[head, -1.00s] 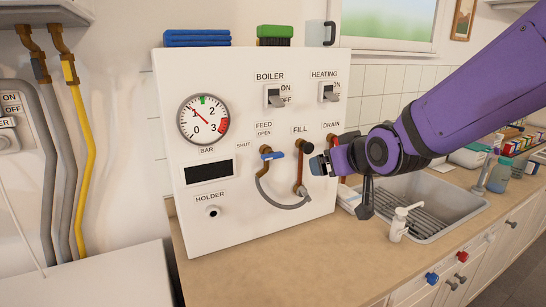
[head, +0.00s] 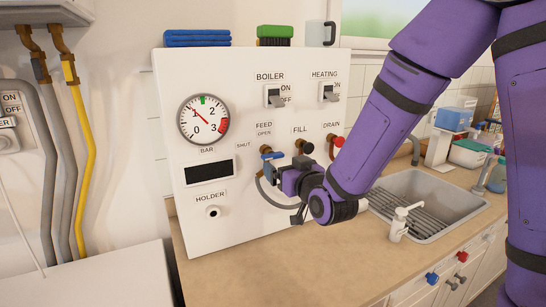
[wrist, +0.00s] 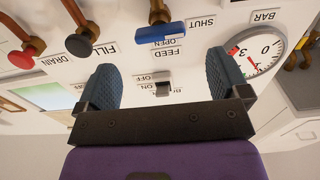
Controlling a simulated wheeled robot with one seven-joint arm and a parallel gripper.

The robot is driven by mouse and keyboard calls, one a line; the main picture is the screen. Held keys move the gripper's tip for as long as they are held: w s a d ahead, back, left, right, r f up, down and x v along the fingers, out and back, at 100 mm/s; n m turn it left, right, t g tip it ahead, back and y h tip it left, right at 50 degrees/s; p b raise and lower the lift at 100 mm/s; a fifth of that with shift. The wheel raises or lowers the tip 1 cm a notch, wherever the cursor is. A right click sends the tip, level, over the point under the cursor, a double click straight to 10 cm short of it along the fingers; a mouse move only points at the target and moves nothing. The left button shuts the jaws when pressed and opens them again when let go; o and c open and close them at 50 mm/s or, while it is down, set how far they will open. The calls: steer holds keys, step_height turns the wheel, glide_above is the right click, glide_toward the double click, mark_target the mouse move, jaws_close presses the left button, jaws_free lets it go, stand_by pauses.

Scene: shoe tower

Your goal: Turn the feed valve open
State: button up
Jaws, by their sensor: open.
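The feed valve (head: 271,155) has a blue lever on a brass body, on the white panel below the FEED label. Its lever lies roughly level; OPEN is marked above and SHUT to the left. In the upside-down wrist view, the blue lever (wrist: 160,33) shows beyond my fingertips, between their lines and apart from them. My gripper (wrist: 160,75) is open and empty, with two blue ribbed pads.
The dark fill knob (wrist: 78,45) and red drain knob (wrist: 21,60) are close beside the feed valve. A grey hose (head: 272,197) hangs below it. The pressure gauge (head: 203,119) reads near 1.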

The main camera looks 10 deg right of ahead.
mark_target(275, 157)
steer(key=x, duration=0.7)
steer(key=shift+w+a, duration=0.1)
steer(key=shift+w, duration=0.25)
steer(key=c, duration=0.9)
